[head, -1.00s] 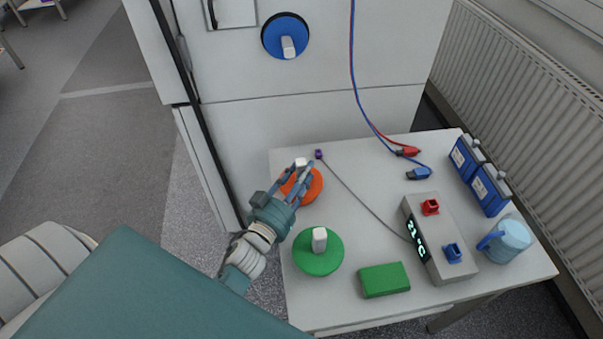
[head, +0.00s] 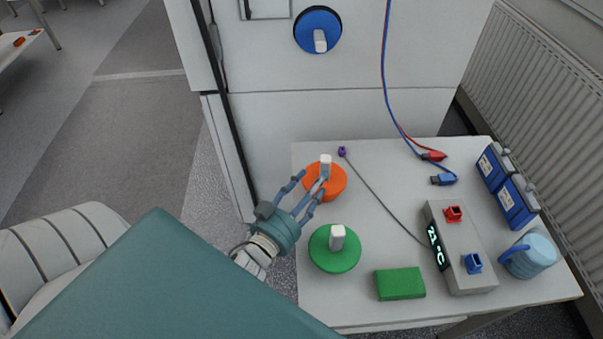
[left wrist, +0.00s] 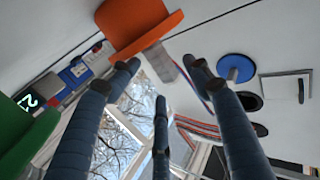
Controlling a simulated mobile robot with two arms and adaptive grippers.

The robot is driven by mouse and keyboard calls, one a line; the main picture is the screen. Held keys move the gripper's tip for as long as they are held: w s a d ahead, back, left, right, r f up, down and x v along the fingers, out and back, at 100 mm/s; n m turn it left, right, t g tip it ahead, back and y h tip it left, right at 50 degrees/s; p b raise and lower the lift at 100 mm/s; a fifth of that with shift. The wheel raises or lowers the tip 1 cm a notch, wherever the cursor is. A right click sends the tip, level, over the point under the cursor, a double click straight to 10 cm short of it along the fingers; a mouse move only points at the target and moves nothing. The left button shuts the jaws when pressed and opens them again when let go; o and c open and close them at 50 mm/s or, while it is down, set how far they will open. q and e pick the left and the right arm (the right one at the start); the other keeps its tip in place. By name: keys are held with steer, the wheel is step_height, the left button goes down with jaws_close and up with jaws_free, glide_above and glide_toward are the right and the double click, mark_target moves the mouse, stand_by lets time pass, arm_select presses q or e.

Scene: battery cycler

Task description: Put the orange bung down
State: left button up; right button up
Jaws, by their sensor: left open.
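The orange bung (head: 336,184), a disc with a white block handle, sits on the white table near its back left, handle up. My left gripper (head: 309,190) is open, with its three fingers spread just left of and in front of the bung. In the left wrist view the bung (left wrist: 135,22) is at the top, its pale handle (left wrist: 160,62) pointing between the fingertips; nothing is gripped. Whether a fingertip still touches it I cannot tell. My right gripper is not in view.
A green bung (head: 334,257) stands close in front. A green block (head: 400,284), a grey meter (head: 461,250), a light blue mug (head: 531,257) and blue batteries (head: 508,190) are further right. A blue bung (head: 312,24) sits in the white cabinet. A thin cable crosses the table.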

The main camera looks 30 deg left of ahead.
arm_select(q)
steer(key=s+b, duration=0.1)
steer(key=s, duration=0.5)
steer(key=shift+s+r, duration=0.15)
steer(key=shift+r, duration=0.1)
